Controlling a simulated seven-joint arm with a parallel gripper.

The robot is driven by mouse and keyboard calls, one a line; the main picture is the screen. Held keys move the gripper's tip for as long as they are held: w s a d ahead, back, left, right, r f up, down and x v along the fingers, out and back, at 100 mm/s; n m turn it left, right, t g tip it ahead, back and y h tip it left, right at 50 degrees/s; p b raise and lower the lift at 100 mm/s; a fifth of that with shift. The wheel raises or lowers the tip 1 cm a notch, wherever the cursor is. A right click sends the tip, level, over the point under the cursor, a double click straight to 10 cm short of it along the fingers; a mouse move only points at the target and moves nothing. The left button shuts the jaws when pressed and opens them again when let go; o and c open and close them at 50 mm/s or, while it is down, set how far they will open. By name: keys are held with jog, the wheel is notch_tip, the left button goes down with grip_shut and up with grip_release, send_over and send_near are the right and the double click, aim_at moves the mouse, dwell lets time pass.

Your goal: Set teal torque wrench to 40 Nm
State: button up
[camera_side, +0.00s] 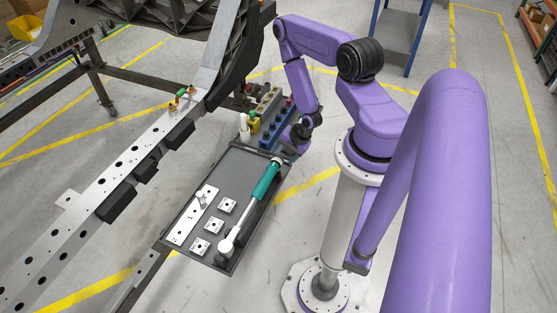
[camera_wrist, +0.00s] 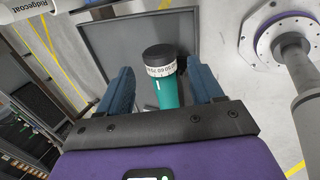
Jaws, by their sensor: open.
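The torque wrench (camera_side: 266,181) lies along the right side of the dark tray, with a teal handle, a bright shaft and a ratchet head at the near end. In the wrist view its teal handle (camera_wrist: 167,93) ends in a black cap with a white numbered scale ring; the set value cannot be read. My gripper (camera_side: 281,157) is at the handle's far end. In the wrist view my gripper's (camera_wrist: 163,76) two blue fingers stand apart on either side of the handle end, with visible gaps. The rest of the wrench is hidden there.
The dark tray (camera_side: 188,222) also holds a long pale plate (camera_side: 192,214) and several small square plates (camera_side: 201,247). Beyond it stand a white bottle (camera_side: 243,126), a yellow item (camera_side: 254,122) and a blue-topped rack (camera_side: 272,128). The chassis rail (camera_side: 100,190) runs along the left.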

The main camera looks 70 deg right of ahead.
aim_at(280, 158)
jog(key=shift+x, duration=3)
jog(key=c, duration=0.6)
